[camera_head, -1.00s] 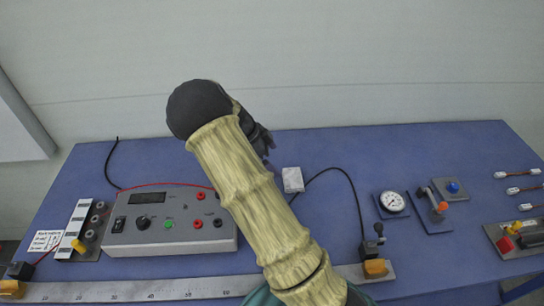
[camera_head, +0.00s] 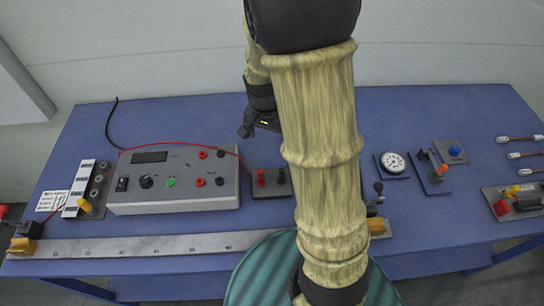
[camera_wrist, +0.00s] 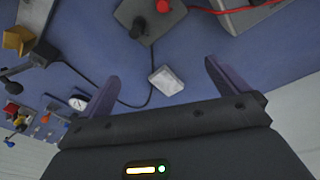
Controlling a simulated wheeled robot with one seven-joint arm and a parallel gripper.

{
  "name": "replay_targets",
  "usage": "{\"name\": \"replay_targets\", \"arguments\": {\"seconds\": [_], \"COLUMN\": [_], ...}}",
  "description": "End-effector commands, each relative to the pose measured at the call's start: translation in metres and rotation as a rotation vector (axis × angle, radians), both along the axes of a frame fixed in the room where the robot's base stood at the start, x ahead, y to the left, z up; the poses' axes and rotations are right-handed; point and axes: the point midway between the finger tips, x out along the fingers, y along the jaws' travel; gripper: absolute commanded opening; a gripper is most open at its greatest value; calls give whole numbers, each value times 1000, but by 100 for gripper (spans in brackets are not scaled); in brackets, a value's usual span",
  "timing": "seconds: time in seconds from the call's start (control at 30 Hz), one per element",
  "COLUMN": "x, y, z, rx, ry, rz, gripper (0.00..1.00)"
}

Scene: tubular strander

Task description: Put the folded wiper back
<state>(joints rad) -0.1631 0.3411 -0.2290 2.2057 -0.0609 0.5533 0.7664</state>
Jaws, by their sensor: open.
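The folded wiper (camera_wrist: 166,81) is a small whitish folded pad lying flat on the blue bench top in the wrist view. In the head view it is hidden behind my arm. My gripper (camera_wrist: 162,70) is open and empty. In the wrist view its two fingers stand to the left and right of the wiper in the picture, without touching it. In the head view my gripper (camera_head: 256,124) hangs over the back part of the bench, partly covered by my arm.
A terminal block (camera_head: 271,184) with red and black posts sits right of the grey meter box (camera_head: 180,182). A long metal ruler (camera_head: 150,244) runs along the front. A round gauge (camera_head: 393,162) stands to the right. A black cable (camera_wrist: 138,104) curves near the wiper.

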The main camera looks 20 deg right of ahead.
Motion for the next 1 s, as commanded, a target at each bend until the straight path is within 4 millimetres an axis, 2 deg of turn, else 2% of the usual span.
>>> {"name": "replay_targets", "arguments": {"seconds": [0.3,0.5,1.0], "x": [-61,-89,-92], "y": [23,32,33], "z": [26,33,34], "rx": [35,5,-1], "ry": [-89,-131,-135], "rz": [500,733,772], "gripper": [100,100,100]}}
